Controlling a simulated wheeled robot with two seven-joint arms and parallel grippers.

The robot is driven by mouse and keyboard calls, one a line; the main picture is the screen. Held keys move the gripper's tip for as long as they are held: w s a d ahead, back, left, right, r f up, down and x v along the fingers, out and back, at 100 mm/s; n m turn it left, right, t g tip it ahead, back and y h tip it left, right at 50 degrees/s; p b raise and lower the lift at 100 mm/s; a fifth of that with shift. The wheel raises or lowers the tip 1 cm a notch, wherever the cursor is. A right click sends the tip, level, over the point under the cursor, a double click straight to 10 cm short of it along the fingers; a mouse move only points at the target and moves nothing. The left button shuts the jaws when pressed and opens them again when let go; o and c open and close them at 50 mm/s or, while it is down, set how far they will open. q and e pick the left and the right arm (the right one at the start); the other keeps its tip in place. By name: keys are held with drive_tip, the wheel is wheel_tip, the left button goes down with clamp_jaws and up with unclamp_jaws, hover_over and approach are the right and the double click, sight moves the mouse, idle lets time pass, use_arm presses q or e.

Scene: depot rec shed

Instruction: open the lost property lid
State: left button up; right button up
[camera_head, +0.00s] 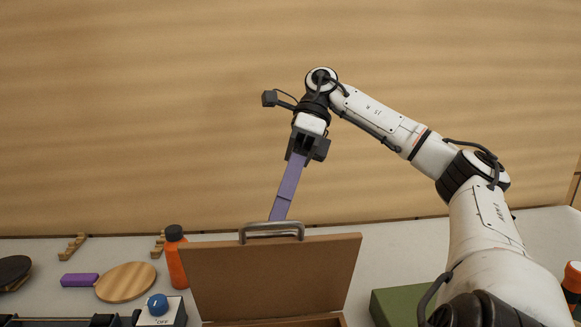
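The brown lost property lid (272,280) stands raised in the middle, its broad plain face toward me and its lower edge at the box rim (275,321) at the bottom of the view. A grey metal handle (271,230) sits along its top edge. My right gripper (279,217) hangs down above the lid. Its long purple fingers are seen edge-on as one strip, and their tips meet the handle's outline. Whether they grip the handle, touch it or lie behind it, I cannot tell. My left gripper is not in view.
Left of the lid are an orange bottle (176,257), a wooden paddle (127,282) with a purple handle, and a blue knob (157,304) on a box marked OFF. A green box (398,307) is to the right. The wall (120,120) stands behind the counter.

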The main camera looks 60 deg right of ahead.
drive_tip(key=v, duration=0.6)
drive_tip(key=shift+r, duration=0.15)
drive_tip(key=shift+d, duration=0.1)
idle(0.5)
